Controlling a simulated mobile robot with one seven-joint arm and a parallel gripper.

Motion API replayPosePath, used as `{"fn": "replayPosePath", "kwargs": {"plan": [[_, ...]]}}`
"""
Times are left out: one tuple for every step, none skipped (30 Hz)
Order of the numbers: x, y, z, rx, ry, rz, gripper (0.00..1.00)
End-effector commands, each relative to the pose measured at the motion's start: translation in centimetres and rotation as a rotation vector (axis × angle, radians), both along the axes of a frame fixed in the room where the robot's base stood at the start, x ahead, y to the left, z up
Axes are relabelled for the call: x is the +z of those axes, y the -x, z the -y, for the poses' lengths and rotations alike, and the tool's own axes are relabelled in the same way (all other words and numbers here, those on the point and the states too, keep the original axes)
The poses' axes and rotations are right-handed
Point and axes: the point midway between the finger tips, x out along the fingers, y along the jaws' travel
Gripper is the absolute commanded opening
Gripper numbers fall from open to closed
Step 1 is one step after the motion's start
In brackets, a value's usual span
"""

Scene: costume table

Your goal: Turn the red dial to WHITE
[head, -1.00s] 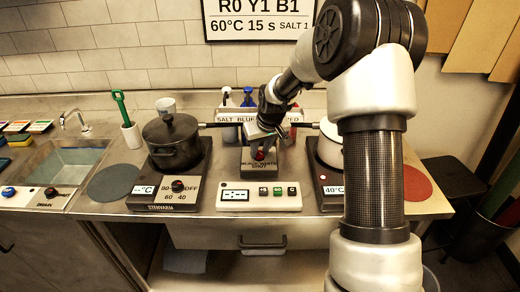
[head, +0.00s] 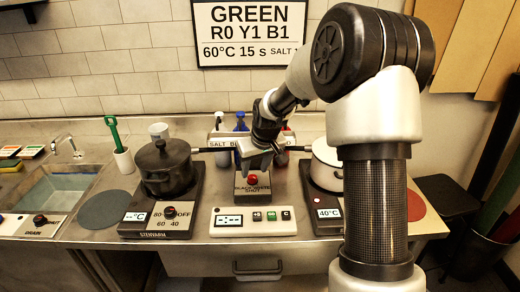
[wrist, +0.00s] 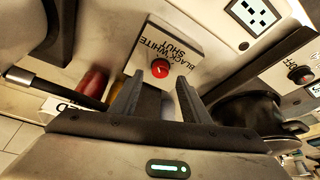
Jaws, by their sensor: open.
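The red dial (head: 252,180) sits on a small box (head: 252,190) lettered BLACK, WHITE and SHUT, at the middle of the counter. The dial also shows in the wrist view (wrist: 160,69), with a small mark on its face; I cannot tell surely which word it points at. My gripper (head: 260,160) is above and behind the dial in the head view. In the wrist view my gripper (wrist: 158,95) is open, with its two fingers apart and the dial seen beyond and between their tips. Nothing is between the fingers, and they look clear of the dial.
A dark pot (head: 165,165) stands on the left burner, and a white pot (head: 326,165) on the right one. Their handles reach toward the middle. Bottles (head: 240,125) stand in a rack behind. A timer panel (head: 253,221) lies in front of the dial box.

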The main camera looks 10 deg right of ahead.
Motion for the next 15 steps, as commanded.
{"fn": "replayPosePath", "kwargs": {"plan": [[1.5, 0.4, 0.1, -0.002, 0.001, 0.004, 0.42], [2.2, 0.7, 0.2, -0.003, 0.000, 0.005, 0.42], [3.1, 1.1, 0.4, -0.002, 0.001, 0.005, 0.42], [3.8, 1.3, 0.4, -0.002, 0.002, 0.006, 0.42], [4.5, 1.7, 0.4, -0.002, 0.002, 0.004, 0.42], [5.4, 2.1, 0.5, -0.003, 0.000, 0.004, 0.42], [6.1, 2.3, 0.5, -0.002, 0.002, 0.004, 0.42], [6.7, 2.6, 0.6, -0.002, 0.002, 0.004, 0.42], [7.6, 3.0, 0.7, -0.001, 0.001, 0.004, 0.42], [8.2, 3.2, 0.7, -0.002, 0.001, 0.003, 0.42], [8.8, 3.5, 0.7, -0.002, 0.001, 0.004, 0.42], [9.5, 3.8, 0.8, -0.002, 0.001, 0.002, 0.42], [10.0, 4.0, 0.8, -0.001, 0.001, 0.003, 0.42], [10.4, 4.2, 0.8, 0.000, 0.001, 0.002, 0.42], [11.0, 4.4, 0.9, -0.001, 0.000, 0.002, 0.42]]}}
